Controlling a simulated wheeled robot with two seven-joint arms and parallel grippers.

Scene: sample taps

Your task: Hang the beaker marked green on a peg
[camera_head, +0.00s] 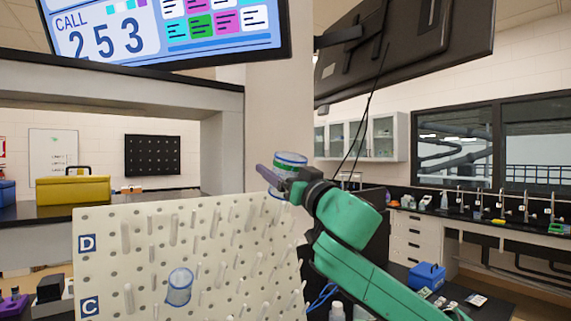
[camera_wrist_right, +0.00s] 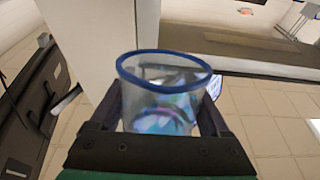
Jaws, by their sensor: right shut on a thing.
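My right gripper (camera_head: 276,183) is shut on a clear beaker (camera_head: 290,159) with a blue rim and a greenish band near its top. The beaker is held above the upper right edge of the white pegboard (camera_head: 112,262), apart from the pegs as far as I can tell. In the right wrist view the beaker (camera_wrist_right: 165,85) sits between the two fingers, its open blue rim towards the top of the picture. Another clear beaker with a blue rim (camera_head: 179,287) hangs low on the board, right of the C label. My left gripper is out of view.
Many pale pegs (camera_head: 174,228) stick out of the board; most are bare. Blue D (camera_head: 87,243) and C (camera_head: 89,306) labels mark its left edge. A screen reading "CALL 253" (camera_head: 160,30) hangs above. A pale column (camera_head: 265,120) stands behind the held beaker.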

